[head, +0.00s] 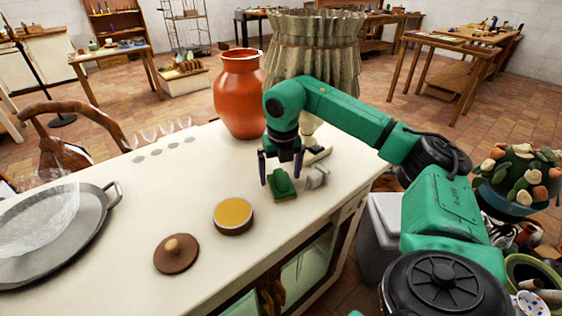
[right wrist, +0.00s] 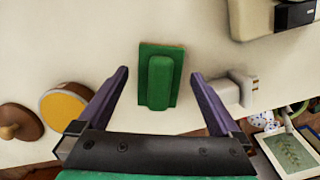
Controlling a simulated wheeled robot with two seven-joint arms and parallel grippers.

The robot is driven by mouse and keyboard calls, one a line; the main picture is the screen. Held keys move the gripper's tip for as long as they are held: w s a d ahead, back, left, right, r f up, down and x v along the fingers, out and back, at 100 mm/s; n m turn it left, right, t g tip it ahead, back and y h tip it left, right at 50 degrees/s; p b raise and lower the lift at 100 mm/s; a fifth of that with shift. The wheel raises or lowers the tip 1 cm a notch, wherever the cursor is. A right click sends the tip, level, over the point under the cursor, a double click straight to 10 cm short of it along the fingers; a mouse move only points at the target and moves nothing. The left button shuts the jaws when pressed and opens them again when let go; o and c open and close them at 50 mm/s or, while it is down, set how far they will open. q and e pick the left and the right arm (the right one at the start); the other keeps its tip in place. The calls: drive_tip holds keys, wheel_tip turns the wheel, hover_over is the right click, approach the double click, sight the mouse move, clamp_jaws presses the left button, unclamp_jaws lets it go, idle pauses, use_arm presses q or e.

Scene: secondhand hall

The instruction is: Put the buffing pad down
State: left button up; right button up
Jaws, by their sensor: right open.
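The buffing pad (head: 283,187) is a green block with a raised green grip on a thin brownish base. It lies flat on the cream cabinet top (head: 130,215). My right gripper (head: 281,168) is open and points down just over the pad. In the right wrist view the pad (right wrist: 158,78) shows between and a little beyond the two spread fingers (right wrist: 160,75), with a gap on each side. My left gripper is not in view.
A round tin with yellow contents (head: 233,213) and a brown knobbed lid (head: 177,253) stand left of the pad. A small pale grey object (head: 317,177) is close on its right. An orange vase (head: 239,95) stands behind. A large grey pan (head: 60,235) is far left.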

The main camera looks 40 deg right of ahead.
sight(282, 178)
wheel_tip(282, 178, up, 11)
drive_tip(key=s, duration=0.1)
drive_tip(key=shift+a+p, duration=0.3)
drive_tip(key=shift+s+f, duration=0.1)
